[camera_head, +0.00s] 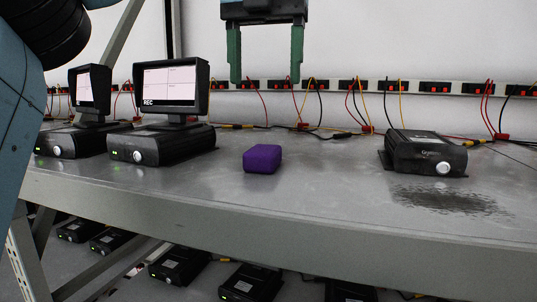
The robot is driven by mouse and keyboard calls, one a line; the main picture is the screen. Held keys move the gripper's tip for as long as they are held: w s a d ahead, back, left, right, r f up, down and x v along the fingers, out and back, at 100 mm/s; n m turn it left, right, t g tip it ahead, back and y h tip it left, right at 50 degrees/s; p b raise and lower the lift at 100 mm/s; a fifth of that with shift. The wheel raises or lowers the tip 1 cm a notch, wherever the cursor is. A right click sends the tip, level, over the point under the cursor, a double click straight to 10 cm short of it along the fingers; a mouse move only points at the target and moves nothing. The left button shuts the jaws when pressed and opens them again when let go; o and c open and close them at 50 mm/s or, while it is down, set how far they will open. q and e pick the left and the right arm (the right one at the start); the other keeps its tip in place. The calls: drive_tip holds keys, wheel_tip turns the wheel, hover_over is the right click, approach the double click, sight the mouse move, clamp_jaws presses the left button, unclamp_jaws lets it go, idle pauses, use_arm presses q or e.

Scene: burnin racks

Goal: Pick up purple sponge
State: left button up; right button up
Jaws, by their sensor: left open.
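A purple sponge (262,158) lies on the grey metal shelf (330,205), left of the picture's middle. My left gripper (266,80) hangs above the sponge, with its two green fingers pointing down and spread apart. It is open and empty, with a clear gap between the fingertips and the sponge. My right gripper does not show.
Two black units with lit monitors (168,84) stand left of the sponge. A black box (427,152) sits to the right, behind a dark wet-looking patch (445,200). Sockets and coloured cables (360,110) line the back. More boxes (252,282) lie on a lower shelf.

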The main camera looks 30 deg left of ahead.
sight(263, 149)
use_arm(q)
wheel_tip(263, 149, down, 4)
drive_tip(key=shift+w+a, duration=0.1)
drive_tip(key=shift+f, duration=1.8)
drive_tip(key=f, duration=0.4)
drive_tip(key=shift+a+f, duration=0.15)
drive_tip(key=shift+a, duration=0.05)
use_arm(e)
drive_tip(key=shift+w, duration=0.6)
use_arm(q)
drive_tip(key=shift+d, duration=0.1)
